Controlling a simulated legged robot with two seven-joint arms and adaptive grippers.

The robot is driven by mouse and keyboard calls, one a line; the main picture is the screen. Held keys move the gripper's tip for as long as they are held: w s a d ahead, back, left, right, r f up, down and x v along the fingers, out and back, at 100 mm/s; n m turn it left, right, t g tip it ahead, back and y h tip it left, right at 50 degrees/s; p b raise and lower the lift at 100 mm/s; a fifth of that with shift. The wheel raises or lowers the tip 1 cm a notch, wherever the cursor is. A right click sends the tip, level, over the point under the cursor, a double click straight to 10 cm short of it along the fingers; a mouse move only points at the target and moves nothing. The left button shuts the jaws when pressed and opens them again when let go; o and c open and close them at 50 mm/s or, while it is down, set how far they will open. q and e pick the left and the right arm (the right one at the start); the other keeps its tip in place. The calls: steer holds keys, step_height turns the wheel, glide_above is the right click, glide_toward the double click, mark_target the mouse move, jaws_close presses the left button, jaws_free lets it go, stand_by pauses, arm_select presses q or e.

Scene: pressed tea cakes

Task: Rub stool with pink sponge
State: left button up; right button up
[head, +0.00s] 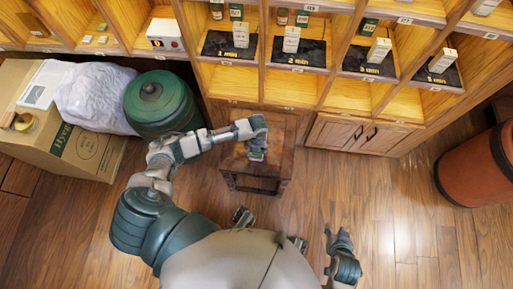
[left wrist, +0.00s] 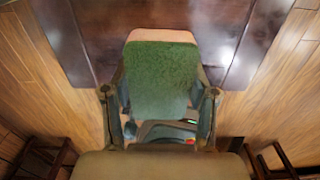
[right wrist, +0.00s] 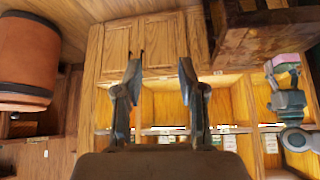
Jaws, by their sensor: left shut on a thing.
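The dark wooden stool (head: 284,158) stands in front of the shelves in the head view. Its dark top (left wrist: 85,25) fills the upper part of the left wrist view, and its side (right wrist: 250,45) shows in the right wrist view. My left gripper (head: 257,146) is over the stool, shut on the sponge. The sponge (left wrist: 162,75) shows a green face and a pink far edge; its pink part (right wrist: 287,58) also shows in the right wrist view. I cannot tell whether the sponge touches the stool. My right gripper (head: 340,240) is open and empty, low on the right; its spread fingers (right wrist: 160,85) face the cabinet.
Wooden shelves (head: 300,95) with small boxes and dark trays line the back. A green lidded jar (head: 158,103), a white bag (head: 93,97) and a cardboard box (head: 75,150) stand left. An orange-brown drum (head: 475,168) stands right. The floor (head: 400,220) at right is clear.

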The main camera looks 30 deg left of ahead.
arm_select(q)
steer(key=shift+r+p, duration=0.45)
steer(key=shift+r, duration=0.05)
steer(key=shift+r+p, duration=0.4)
steer(key=shift+p, duration=0.05)
arm_select(e)
steer(key=s+d+g+h, duration=0.1)
steer(key=s+g, duration=0.2)
steer(key=s, duration=0.4)
steer(key=shift+d+f+g, duration=0.3)
steer(key=shift+f+g, duration=0.1)
steer(key=shift+w, duration=0.1)
